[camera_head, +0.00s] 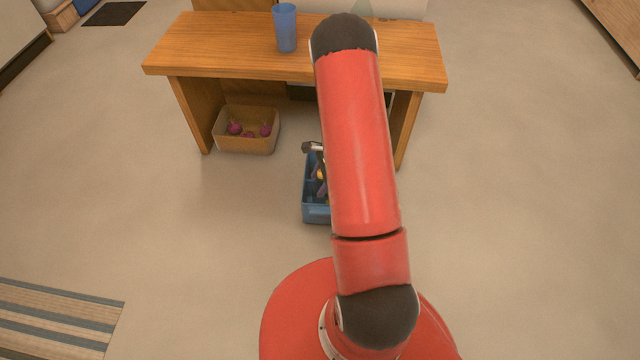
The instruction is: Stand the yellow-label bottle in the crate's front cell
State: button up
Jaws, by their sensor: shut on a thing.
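The blue crate (316,214) stands on the floor in front of the bench, its right side hidden behind my red arm. My gripper (321,186) is at the crate, mostly covered by the arm, with its dark parts over the crate's opening. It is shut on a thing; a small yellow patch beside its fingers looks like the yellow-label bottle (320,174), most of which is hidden. Another bit of yellow shows lower in the crate. I cannot tell which cell the bottle is over, or whether it touches the crate floor.
A wooden bench (220,50) stands behind the crate, with a blue cup (285,28) on top. A tan bin (246,143) with several purple-pink things sits under its left side. A striped rug (58,315) lies at the lower left. The floor on both sides is clear.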

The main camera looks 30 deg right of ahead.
jog(key=shift+f, duration=0.7)
jog(key=shift+f, duration=0.15)
jog(key=o, duration=1.6)
